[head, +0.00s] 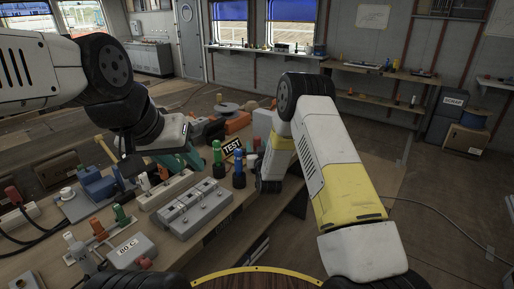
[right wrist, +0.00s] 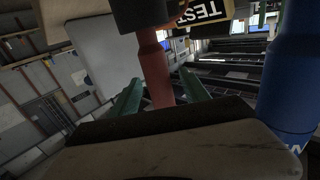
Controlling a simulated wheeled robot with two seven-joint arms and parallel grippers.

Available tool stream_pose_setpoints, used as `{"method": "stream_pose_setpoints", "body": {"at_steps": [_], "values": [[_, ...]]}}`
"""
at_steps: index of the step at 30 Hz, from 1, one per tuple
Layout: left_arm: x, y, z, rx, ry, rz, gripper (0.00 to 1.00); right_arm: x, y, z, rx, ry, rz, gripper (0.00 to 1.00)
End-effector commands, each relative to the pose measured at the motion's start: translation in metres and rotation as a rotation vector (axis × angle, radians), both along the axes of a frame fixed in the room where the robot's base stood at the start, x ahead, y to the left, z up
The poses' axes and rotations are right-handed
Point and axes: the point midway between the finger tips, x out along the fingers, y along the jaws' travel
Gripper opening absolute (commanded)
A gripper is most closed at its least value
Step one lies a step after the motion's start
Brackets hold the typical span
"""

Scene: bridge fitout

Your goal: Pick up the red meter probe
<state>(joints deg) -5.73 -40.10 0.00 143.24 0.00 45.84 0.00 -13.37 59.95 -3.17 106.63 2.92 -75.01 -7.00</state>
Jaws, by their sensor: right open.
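The red meter probe (right wrist: 155,72) shows in the right wrist view as a red shaft with a dark, wider part at the top. My right gripper (right wrist: 160,80) is open, with one teal finger on each side of the red shaft; I cannot tell whether either finger touches it. In the head view the red probe is not visible, and my right arm covers part of the bench by the TEST sign (head: 232,147). My left gripper (head: 182,158) is over the bench; its teal fingers are partly hidden and their opening is unclear.
A blue probe (head: 239,166) and a green probe (head: 217,158) stand upright close by; a blue one (right wrist: 290,85) is right of my right gripper. Grey switch blocks (head: 196,208) and a grey box (head: 131,252) sit on the bench (head: 185,255).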

Motion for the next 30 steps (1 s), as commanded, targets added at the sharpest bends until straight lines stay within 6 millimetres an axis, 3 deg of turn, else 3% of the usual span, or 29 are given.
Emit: {"method": "stream_pose_setpoints", "body": {"at_steps": [3, 11, 22, 30], "values": [[0.0, 0.0, 0.0, 0.0, 0.0, 0.0, 0.36, 0.0, 0.0, 0.0, 0.0, 0.0, 0.0, 0.5], [0.0, 0.0, 0.0, 0.0, 0.0, 0.0, 0.36, 0.0, 0.0, 0.0, 0.0, 0.0, 0.0, 0.0], [0.0, 0.0, 0.0, 0.0, 0.0, 0.0, 0.36, 0.0, 0.0, 0.005, 0.0, -0.002, 0.0, 0.0], [0.0, 0.0, 0.0, 0.0, 0.0, 0.0, 0.36, 0.0, 0.0, 0.052, 0.001, -0.005, 0.0, 0.0]]}}
